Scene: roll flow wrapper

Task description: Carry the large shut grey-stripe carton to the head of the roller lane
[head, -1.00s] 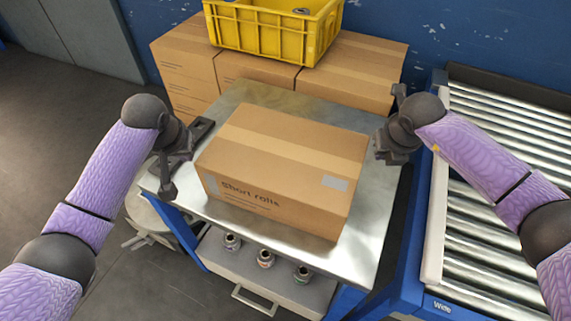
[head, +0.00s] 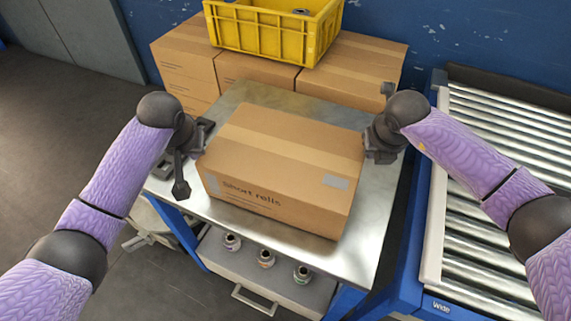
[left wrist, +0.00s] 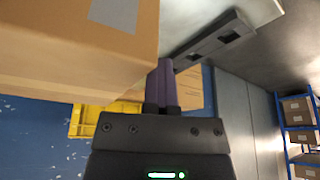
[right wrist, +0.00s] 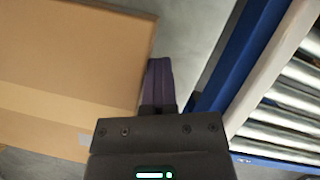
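The large shut carton (head: 285,150), brown and marked "Short rolls" with grey patches, lies flat on the metal table top (head: 367,225). It also fills the left of the right wrist view (right wrist: 70,70) and the upper left of the left wrist view (left wrist: 75,45). My left gripper (head: 201,143) is at its left side, fingers together with nothing between them. My right gripper (head: 371,147) is at its right side, fingers also together and empty. Both look close against the carton's sides; firm contact cannot be told. The roller lane (head: 500,190) stands to the right.
A yellow crate (head: 265,35) sits on brown cartons (head: 350,75) behind the table. A narrow dark gap and a blue frame (head: 408,240) separate table and lane. The lane's visible rollers are clear.

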